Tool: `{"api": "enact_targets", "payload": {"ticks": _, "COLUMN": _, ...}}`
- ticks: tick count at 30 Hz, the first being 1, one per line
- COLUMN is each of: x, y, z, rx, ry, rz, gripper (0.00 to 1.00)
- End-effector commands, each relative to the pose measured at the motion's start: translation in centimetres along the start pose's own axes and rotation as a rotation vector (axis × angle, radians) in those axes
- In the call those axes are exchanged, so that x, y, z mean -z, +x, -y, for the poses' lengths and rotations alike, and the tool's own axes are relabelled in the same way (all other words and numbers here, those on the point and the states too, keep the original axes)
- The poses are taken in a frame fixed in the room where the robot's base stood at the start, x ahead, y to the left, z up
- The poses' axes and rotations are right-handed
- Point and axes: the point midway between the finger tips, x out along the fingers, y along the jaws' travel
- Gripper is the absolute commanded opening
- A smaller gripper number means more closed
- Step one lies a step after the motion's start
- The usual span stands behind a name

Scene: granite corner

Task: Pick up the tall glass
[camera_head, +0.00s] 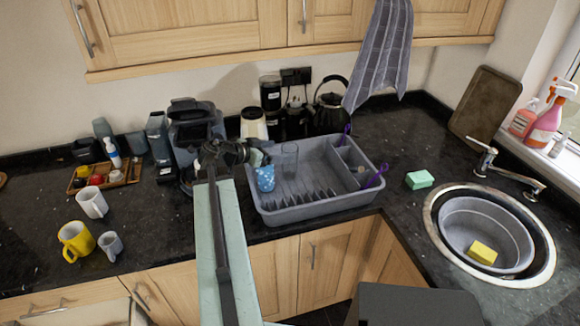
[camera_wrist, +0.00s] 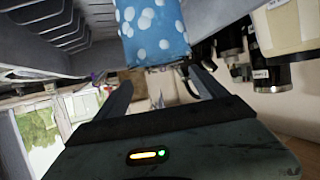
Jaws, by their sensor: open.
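The tall glass (camera_head: 289,160) is clear and stands upright in the grey dish rack (camera_head: 320,211), toward its back left. I cannot make the glass out clearly in the wrist view. My gripper (camera_head: 259,158) is at the rack's left edge, left of the glass and apart from it. In the wrist view my gripper (camera_wrist: 160,88) is open, with nothing seen held between its fingers. A blue cup with white dots (camera_head: 265,179) is just below my gripper in the head view, and it shows large in the wrist view (camera_wrist: 150,30).
Purple-handled utensils (camera_head: 376,178) sit at the rack's right side. A green sponge (camera_head: 419,180) and the sink (camera_head: 485,235) are to the right. Mugs (camera_head: 76,241) stand at the left.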

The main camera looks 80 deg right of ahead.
Motion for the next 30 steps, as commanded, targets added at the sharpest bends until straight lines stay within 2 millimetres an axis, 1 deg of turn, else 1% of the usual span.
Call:
{"api": "enact_targets", "payload": {"ticks": 1, "x": -0.2, "y": 0.6, "z": 0.1, "rx": 0.0, "ry": 0.001, "rz": 0.0, "gripper": 0.81}}
{"api": "enact_targets", "payload": {"ticks": 5, "x": -0.1, "y": 0.9, "z": 0.1, "rx": 0.0, "ry": 0.001, "rz": 0.0, "gripper": 0.81}}
{"api": "enact_targets", "payload": {"ticks": 8, "x": -0.2, "y": 2.2, "z": 0.4, "rx": -0.002, "ry": 0.002, "rz": 0.0, "gripper": 0.81}}
{"api": "enact_targets", "payload": {"ticks": 11, "x": -0.2, "y": 4.0, "z": 0.9, "rx": -0.002, "ry": 0.002, "rz": 0.0, "gripper": 0.81}}
{"api": "enact_targets", "payload": {"ticks": 12, "x": -0.3, "y": 4.8, "z": 0.8, "rx": -0.003, "ry": 0.002, "rz": 0.0, "gripper": 0.81}}
{"api": "enact_targets", "payload": {"ticks": 14, "x": -0.2, "y": 5.6, "z": 0.8, "rx": -0.003, "ry": 0.001, "rz": -0.001, "gripper": 0.81}}
{"api": "enact_targets", "payload": {"ticks": 16, "x": 0.0, "y": 5.9, "z": 0.7, "rx": -0.001, "ry": 0.001, "rz": -0.001, "gripper": 0.81}}
{"api": "enact_targets", "payload": {"ticks": 20, "x": 0.1, "y": 5.8, "z": 0.7, "rx": -0.001, "ry": 0.001, "rz": 0.0, "gripper": 0.81}}
{"api": "enact_targets", "payload": {"ticks": 21, "x": 0.1, "y": 5.8, "z": 0.7, "rx": -0.001, "ry": 0.001, "rz": 0.0, "gripper": 0.79}}
{"api": "enact_targets", "payload": {"ticks": 23, "x": 0.1, "y": 5.8, "z": 0.7, "rx": -0.001, "ry": 0.001, "rz": 0.0, "gripper": 0.62}}
{"api": "enact_targets", "payload": {"ticks": 24, "x": 0.1, "y": 5.8, "z": 0.7, "rx": -0.001, "ry": 0.001, "rz": 0.0, "gripper": 0.51}}
{"api": "enact_targets", "payload": {"ticks": 26, "x": 0.1, "y": 5.8, "z": 0.7, "rx": -0.001, "ry": 0.001, "rz": 0.0, "gripper": 0.34}}
{"api": "enact_targets", "payload": {"ticks": 27, "x": 0.1, "y": 5.8, "z": 0.7, "rx": -0.001, "ry": 0.001, "rz": 0.0, "gripper": 0.23}}
{"api": "enact_targets", "payload": {"ticks": 29, "x": 0.1, "y": 5.8, "z": 0.6, "rx": -0.001, "ry": 0.001, "rz": 0.0, "gripper": 0.06}}
{"api": "enact_targets", "payload": {"ticks": 30, "x": 0.1, "y": 5.8, "z": 0.6, "rx": -0.002, "ry": 0.001, "rz": 0.0, "gripper": 0.0}}
